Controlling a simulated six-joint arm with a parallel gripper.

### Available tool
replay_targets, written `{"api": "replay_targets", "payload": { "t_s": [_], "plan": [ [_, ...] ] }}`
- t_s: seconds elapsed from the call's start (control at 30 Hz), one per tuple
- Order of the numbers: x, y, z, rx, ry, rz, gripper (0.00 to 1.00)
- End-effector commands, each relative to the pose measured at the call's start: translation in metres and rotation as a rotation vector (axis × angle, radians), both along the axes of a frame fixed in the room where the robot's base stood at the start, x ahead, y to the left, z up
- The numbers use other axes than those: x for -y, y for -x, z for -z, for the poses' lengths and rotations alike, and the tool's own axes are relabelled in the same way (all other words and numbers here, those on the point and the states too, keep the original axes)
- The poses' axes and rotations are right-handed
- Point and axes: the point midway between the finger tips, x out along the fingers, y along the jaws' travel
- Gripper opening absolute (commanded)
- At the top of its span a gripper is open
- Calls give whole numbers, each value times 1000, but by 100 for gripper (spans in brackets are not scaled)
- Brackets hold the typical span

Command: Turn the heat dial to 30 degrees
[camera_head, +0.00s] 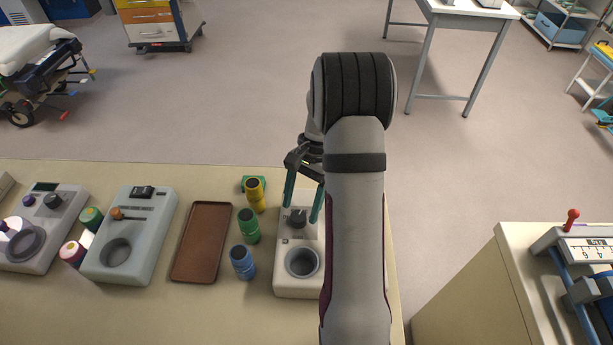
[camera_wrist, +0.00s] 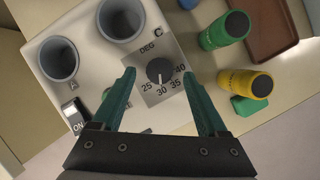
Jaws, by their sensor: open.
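The heat dial (camera_wrist: 160,71) is a black round knob on a grey scale plate (camera_wrist: 150,90) marked DEG C, with 25, 30, 35 and 40 around it. A thin light mark on the knob seems to lie toward 30, but it is too small to be sure. The dial also shows in the head view (camera_head: 298,217), on the white warmer unit (camera_head: 296,291). My gripper (camera_head: 300,212) is open above the dial. Its two teal fingers (camera_wrist: 159,75) stand apart on either side of the knob, with gaps between them and it.
The unit has two round wells (camera_wrist: 58,60), (camera_wrist: 121,18) and an ON switch (camera_wrist: 75,115). A brown tray (camera_head: 202,208) and other devices (camera_head: 130,235) lie farther left.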

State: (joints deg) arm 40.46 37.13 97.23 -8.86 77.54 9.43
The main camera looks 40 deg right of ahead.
Motion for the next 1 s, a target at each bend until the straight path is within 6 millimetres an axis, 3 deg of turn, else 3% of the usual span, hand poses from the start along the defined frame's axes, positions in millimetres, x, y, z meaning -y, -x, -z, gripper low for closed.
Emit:
{"api": "replay_targets", "payload": {
  "t_s": [0.3, 0.43, 0.6, 1.0],
  "plan": [
    [36, -11, -88, 5, 5, 1, 76],
    [47, -14, -113, 3, 5, 1, 76],
    [51, -16, -128, 1, 3, 0, 76],
    [51, -16, -129, 1, 2, 0, 76]
  ]
}}
